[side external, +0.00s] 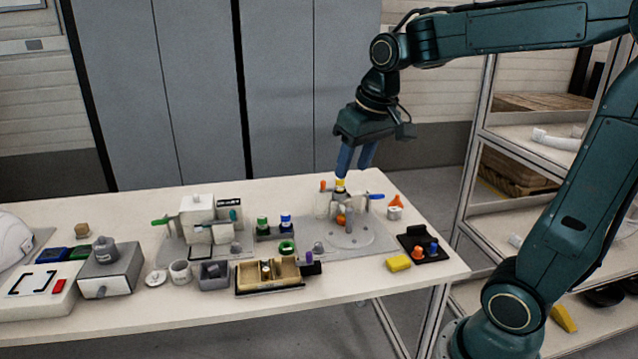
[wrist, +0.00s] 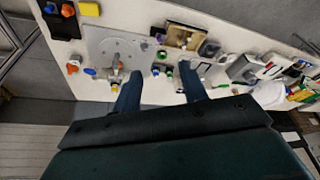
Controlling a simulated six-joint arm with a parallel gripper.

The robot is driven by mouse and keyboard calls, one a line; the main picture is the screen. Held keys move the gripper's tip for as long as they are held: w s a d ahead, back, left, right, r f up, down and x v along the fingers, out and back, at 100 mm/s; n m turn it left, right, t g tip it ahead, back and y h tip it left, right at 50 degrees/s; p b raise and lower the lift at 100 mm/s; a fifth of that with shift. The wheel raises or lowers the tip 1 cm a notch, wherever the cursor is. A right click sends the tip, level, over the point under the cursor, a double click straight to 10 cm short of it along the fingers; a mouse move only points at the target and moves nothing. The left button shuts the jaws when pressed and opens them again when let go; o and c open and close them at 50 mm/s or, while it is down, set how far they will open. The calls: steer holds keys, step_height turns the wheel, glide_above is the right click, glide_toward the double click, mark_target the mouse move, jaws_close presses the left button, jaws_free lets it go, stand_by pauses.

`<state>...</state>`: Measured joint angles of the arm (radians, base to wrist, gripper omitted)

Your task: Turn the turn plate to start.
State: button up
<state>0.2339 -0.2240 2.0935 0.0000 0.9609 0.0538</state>
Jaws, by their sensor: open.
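The turn plate (side external: 362,237) is a pale round disc on a grey base plate near the right end of the table. A small assembly with orange, yellow and blue parts stands at its back edge, and an orange ball and a grey post show at the disc. In the wrist view the turn plate (wrist: 112,48) is at the upper left. My gripper (side external: 351,172) is above the back of this station, pointing down, with its two blue fingers apart and nothing between them. In the wrist view, my gripper (wrist: 157,85) has the plate to its left.
A black tray (side external: 436,251) with orange and blue pieces and a yellow block (side external: 398,263) lie right of the plate. Left are a wooden divided box (side external: 255,276), green and blue bottles (side external: 285,222), and a grey box (side external: 110,270). Shelving stands behind at right.

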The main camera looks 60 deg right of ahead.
steer(key=w+d+f+m+g, duration=0.1)
steer(key=w+d+f+m, duration=0.15)
steer(key=w+d, duration=0.4)
steer(key=m+g, duration=0.3)
glide_above(349, 219)
steer(key=d, duration=0.1)
step_height(349, 219, down, 14)
steer(key=shift+w+d+f+y, duration=0.1)
steer(key=shift+w+f+y, duration=0.15)
steer(key=shift+y, duration=0.15)
steer(key=shift+f, duration=0.15)
step_height(349, 219, down, 14)
steer(key=shift+r, duration=0.25)
jaws_close()
